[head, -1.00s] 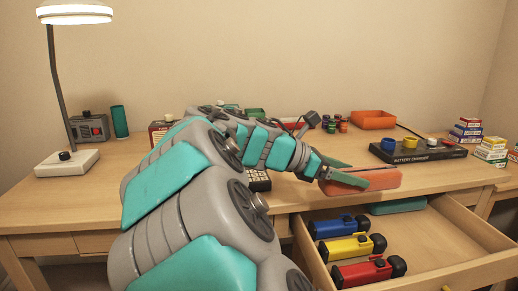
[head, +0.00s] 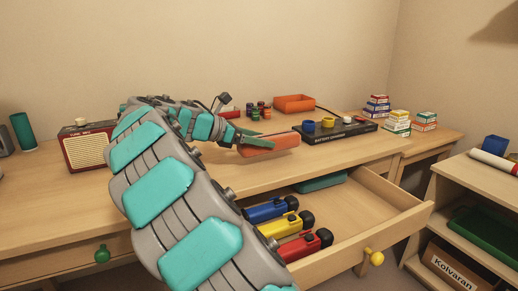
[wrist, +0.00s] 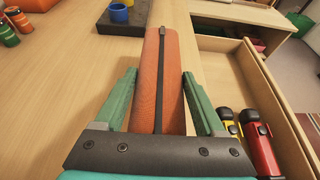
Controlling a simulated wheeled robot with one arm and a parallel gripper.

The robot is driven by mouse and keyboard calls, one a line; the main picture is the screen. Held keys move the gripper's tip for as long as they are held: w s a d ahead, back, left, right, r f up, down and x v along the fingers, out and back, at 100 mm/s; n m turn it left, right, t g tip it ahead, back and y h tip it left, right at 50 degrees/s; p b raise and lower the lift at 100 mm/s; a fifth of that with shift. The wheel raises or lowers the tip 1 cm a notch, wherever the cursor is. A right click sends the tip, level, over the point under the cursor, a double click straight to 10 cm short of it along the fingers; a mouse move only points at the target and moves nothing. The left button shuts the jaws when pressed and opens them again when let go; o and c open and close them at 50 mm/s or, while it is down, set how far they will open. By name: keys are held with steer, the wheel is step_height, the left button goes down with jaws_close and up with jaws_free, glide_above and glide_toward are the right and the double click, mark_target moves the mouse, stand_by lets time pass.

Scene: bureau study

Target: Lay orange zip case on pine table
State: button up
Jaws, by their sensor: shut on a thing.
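The orange zip case (head: 272,145) is a long rounded pouch with a dark zip along its top, which shows in the wrist view (wrist: 157,85). My gripper (head: 255,141) is shut on it, with a green finger (wrist: 121,98) on one side and another (wrist: 202,100) on the other. The case is over the front part of a light wood desk (head: 222,177), near the open drawer; I cannot tell if it touches the top. A second light wood table (head: 437,146) adjoins at the right. I cannot tell which one is the pine table.
The open drawer (head: 385,207) holds blue, yellow and red torches (head: 300,246) and a teal case (head: 320,182). A black battery charger (head: 340,133) and an orange tray (head: 294,103) stand behind. Small stacked boxes (head: 398,122) are at the right. A low shelf (head: 455,195) stands far right.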

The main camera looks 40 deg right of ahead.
steer(key=shift+w+d+f, duration=0.1)
steer(key=shift+w+d, duration=0.15)
steer(key=shift+w, duration=0.2)
steer(key=shift+f, duration=1.75)
steer(key=o, duration=1.4)
steer(key=shift+f, duration=0.15)
steer(key=shift+o, duration=0.2)
steer(key=shift+a+r, duration=0.25)
steer(key=v, duration=1.1)
steer(key=shift+w+a+r, duration=0.1)
steer(key=shift+a+r, duration=0.05)
steer(key=shift+a, duration=0.1)
